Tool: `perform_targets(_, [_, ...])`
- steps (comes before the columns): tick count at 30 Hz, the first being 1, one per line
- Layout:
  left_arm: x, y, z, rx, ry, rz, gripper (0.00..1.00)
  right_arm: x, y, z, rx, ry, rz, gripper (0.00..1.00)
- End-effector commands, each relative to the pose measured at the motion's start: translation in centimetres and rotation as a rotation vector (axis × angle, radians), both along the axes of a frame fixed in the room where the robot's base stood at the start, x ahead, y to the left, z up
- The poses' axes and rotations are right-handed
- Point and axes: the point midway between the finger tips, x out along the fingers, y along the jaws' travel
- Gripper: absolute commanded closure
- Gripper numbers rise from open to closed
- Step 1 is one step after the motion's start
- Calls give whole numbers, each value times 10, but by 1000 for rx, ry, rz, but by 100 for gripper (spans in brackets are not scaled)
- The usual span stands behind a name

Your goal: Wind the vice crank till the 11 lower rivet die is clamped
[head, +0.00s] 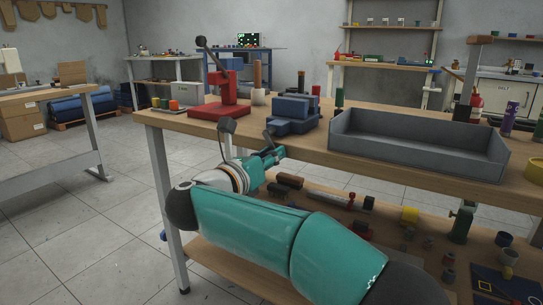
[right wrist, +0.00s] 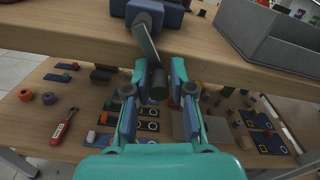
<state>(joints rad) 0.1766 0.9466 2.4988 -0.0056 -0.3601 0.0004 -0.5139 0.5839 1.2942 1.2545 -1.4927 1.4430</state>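The blue vice (head: 292,117) stands at the front edge of the workbench, left of the grey tray. In the right wrist view its body (right wrist: 160,12) is cut off by the top edge. The grey crank arm (right wrist: 147,42) hangs from it in front of the bench edge and ends in a dark cylindrical knob (right wrist: 158,84). My right gripper (right wrist: 158,72) is open, with one finger on each side of the knob and gaps visible. In the head view the right gripper (head: 272,156) is just below the vice. I cannot make out the 11 lower rivet die. My left gripper is not in view.
The grey tray (head: 415,153) stands right of the vice and a red press (head: 222,108) left of it. The bench edge (right wrist: 60,40) is close above the gripper. A lower shelf (right wrist: 40,140) holds many small parts and a red-handled tool (right wrist: 63,127).

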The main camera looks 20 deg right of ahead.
Motion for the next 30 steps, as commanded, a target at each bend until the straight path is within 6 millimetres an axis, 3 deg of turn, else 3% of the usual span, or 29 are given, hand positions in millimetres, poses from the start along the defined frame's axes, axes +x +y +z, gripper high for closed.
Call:
perform_targets(1, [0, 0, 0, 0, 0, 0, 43, -1, 1, 0, 1, 0, 0, 68])
perform_targets(3, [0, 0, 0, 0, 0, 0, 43, 0, 1, 0, 1, 1, 1, 58])
perform_targets(16, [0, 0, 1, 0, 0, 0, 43, -4, 7, -1, 0, 2, 5, 58])
perform_targets(30, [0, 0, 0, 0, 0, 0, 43, -55, 74, -1, 0, 1, 5, 58])
